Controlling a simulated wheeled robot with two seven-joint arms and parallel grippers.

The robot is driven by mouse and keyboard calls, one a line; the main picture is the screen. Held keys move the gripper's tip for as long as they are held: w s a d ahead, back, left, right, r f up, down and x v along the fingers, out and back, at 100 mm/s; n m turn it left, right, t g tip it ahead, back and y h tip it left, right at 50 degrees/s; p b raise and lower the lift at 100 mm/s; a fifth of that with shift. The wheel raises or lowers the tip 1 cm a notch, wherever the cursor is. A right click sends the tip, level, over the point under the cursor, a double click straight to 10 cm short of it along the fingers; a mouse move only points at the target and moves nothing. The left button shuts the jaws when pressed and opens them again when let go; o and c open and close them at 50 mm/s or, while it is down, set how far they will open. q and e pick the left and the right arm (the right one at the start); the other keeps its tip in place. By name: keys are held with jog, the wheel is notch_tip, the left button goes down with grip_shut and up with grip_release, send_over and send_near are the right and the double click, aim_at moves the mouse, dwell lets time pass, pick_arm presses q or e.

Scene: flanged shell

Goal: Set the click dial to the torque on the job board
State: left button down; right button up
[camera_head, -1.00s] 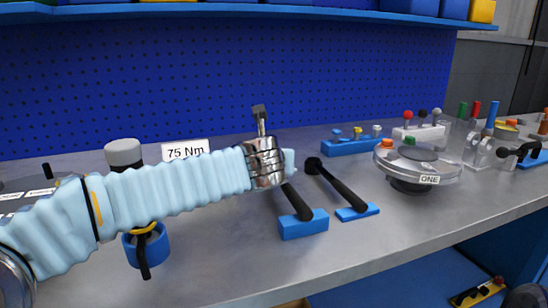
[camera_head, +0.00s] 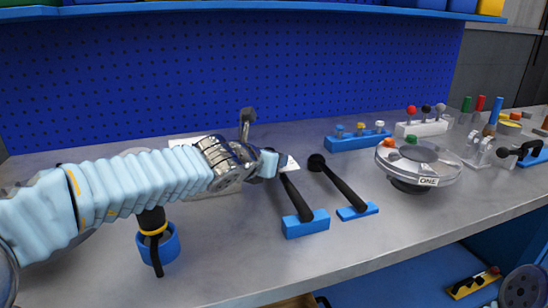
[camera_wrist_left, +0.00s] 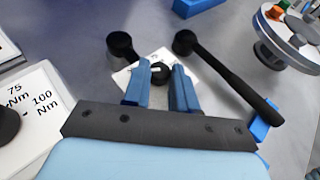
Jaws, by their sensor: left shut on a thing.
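My left gripper (camera_head: 270,164) reaches across the bench from the left. In the left wrist view its two blue fingers (camera_wrist_left: 162,88) stand either side of a small round black knob (camera_wrist_left: 160,72) on a white plate (camera_wrist_left: 123,78); a corner of this plate shows in the head view (camera_head: 291,164). A white panel (camera_wrist_left: 30,108) marked 75 Nm and 100 Nm, with a dark round part (camera_wrist_left: 7,122) at its edge, lies left of the gripper. The job board (camera_head: 188,141) is mostly hidden behind my left arm, its text unreadable. My right gripper is out of view.
Two black levers (camera_head: 295,195) (camera_head: 345,187) on blue bases stand close right of the gripper. A round clear-topped device (camera_head: 420,163) labelled ONE is farther right. A blue-ringed holder (camera_head: 165,248) is below my arm. The front bench is clear right of it.

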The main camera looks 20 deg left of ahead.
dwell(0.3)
pick_arm(q)
jog(key=c, duration=0.9)
grip_release()
jog(key=v, duration=1.3)
jog(key=shift+s, duration=0.45)
